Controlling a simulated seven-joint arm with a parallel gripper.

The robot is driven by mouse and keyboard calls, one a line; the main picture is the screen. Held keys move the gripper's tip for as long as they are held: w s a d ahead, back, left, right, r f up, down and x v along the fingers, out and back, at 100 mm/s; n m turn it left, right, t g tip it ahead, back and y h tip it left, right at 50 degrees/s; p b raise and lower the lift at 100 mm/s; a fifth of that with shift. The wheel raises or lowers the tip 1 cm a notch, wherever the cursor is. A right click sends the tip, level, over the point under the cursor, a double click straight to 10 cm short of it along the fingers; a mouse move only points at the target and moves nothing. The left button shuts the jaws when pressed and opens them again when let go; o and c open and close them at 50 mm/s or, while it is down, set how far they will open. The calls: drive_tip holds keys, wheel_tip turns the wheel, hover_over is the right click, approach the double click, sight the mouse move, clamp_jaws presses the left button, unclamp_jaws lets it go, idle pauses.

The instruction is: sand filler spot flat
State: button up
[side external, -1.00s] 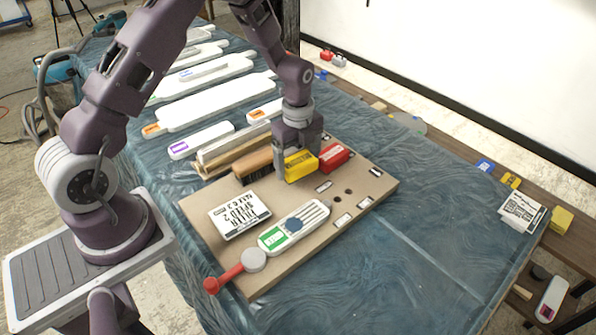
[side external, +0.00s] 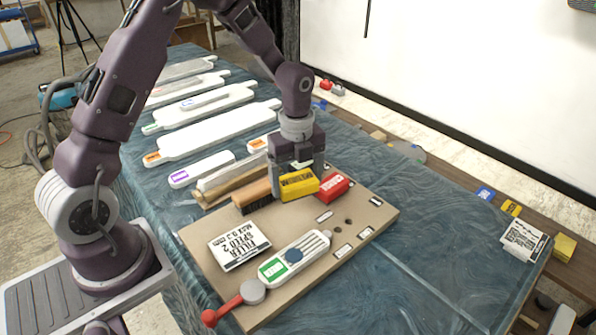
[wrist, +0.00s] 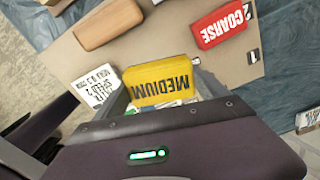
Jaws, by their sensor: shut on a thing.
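My gripper (side external: 296,178) is shut on the yellow MEDIUM sanding block (side external: 299,185), its fingers on either side. The block also shows between the fingers in the wrist view (wrist: 160,80). It appears slightly raised above the brown board (side external: 205,222); the exact gap is unclear. A red COARSE block (side external: 333,188) stands just right of it and also shows in the wrist view (wrist: 222,24). A white paddle-shaped piece (side external: 314,243) with a green label lies nearer on the board. A round blue spot (side external: 293,256), perhaps the filler, is on it.
A white card reading FILLER SPEED 2 MAX 0.3 mm (side external: 239,243) lies left of the paddle. A brown-topped brush or block (side external: 252,194) stands left of the yellow block. A red-handled tool (side external: 232,305) is at the front. Several white panels (side external: 215,128) lie behind.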

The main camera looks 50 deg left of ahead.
drive_tip(key=s+d+m, duration=0.6)
drive_tip(key=s+m, duration=0.1)
drive_tip(key=m, duration=0.9)
approach(281, 265)
drive_tip(key=shift+f, duration=2.35)
wheel_tip(281, 265, down, 2)
drive_tip(key=shift+w+f, duration=0.1)
drive_tip(key=shift+w, duration=0.9)
drive_tip(key=shift+c, duration=0.5)
drive_tip(key=shift+w, duration=2.6)
drive_tip(key=shift+s, duration=3.55)
drive_tip(key=shift+w, duration=3.4)
drive_tip(key=shift+s, duration=3.45)
drive_tip(key=shift+r, duration=4.2)
